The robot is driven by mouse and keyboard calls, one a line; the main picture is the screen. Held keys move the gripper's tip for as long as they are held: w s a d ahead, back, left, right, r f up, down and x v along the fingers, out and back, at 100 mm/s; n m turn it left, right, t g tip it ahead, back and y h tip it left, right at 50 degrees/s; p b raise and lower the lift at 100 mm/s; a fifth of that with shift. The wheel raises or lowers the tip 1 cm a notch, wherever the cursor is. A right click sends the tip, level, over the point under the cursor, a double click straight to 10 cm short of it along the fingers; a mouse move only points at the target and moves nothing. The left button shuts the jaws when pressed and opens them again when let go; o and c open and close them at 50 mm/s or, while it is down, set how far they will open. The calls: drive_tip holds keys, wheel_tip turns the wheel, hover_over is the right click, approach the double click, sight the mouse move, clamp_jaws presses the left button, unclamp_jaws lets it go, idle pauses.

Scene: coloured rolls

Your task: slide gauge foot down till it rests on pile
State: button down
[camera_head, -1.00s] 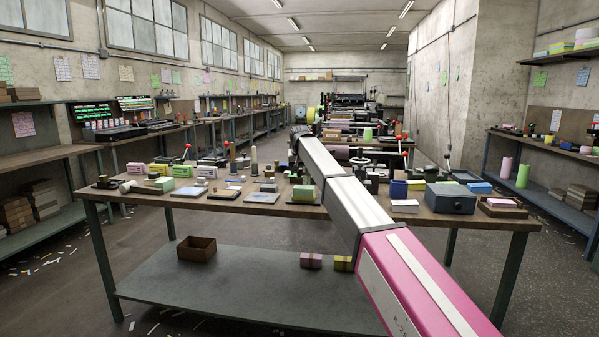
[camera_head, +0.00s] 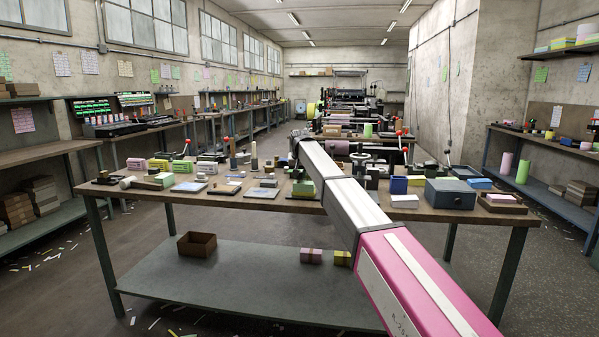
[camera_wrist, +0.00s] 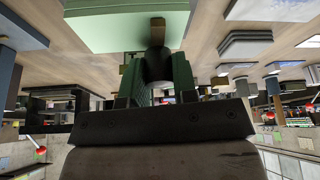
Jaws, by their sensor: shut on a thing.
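A light green pile (camera_wrist: 120,28) fills the top of the wrist view, which looks upside down. In the head view a green pile (camera_head: 303,190) lies on the bench just beneath the end of my arm. A dark rounded part with a small brass-coloured piece (camera_wrist: 158,28) sits in front of the pile's edge, in line with my gripper; this looks like the gauge foot. I cannot tell whether it touches the pile. My gripper (camera_wrist: 160,95) is shut on the gauge part, and its dark body hides most of the hold. In the head view my arm hides the gripper tips.
The bench (camera_head: 235,205) carries several coloured stacks and flat plates to the left. A blue-grey box (camera_head: 450,194) and a blue block (camera_head: 398,185) stand to the right. Red-knobbed levers (camera_head: 187,142) rise behind. A brown open box (camera_head: 197,244) sits on the lower shelf.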

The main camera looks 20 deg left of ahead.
drive_tip(key=c, duration=0.9)
unclamp_jaws()
drive_tip(key=shift+r, duration=0.1)
drive_tip(key=v, duration=1)
drive_tip(key=shift+s+r, duration=0.1)
drive_tip(key=shift+r, duration=0.2)
